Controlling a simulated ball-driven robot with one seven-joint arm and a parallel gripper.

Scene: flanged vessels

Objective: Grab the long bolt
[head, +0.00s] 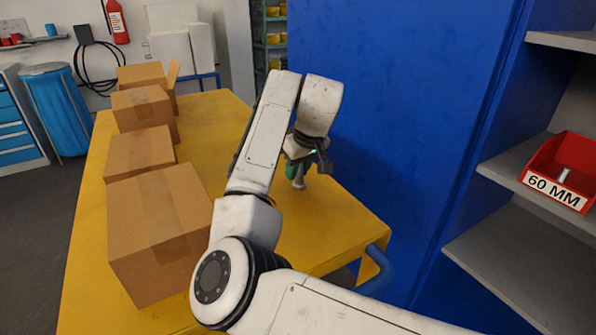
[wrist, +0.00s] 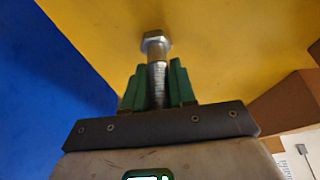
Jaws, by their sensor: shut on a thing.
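The long bolt (wrist: 157,78) is a silver hex-head bolt with a threaded shank. In the wrist view it sits between the two green fingers of my gripper (wrist: 156,88), which is shut on its shank. The hex head sticks out beyond the fingertips, towards the yellow tabletop. In the head view the bolt (head: 299,180) hangs head down below my gripper (head: 296,167), over the table's right side. I cannot tell whether its head touches the table. Part of the shank is hidden between the fingers.
Several cardboard boxes (head: 158,240) line the left side of the yellow table (head: 325,225). A tall blue cabinet wall (head: 400,100) stands close to my gripper's right. A red bin (head: 562,175) labelled "60 MM" sits on a grey shelf at the right, with a small metal piece inside.

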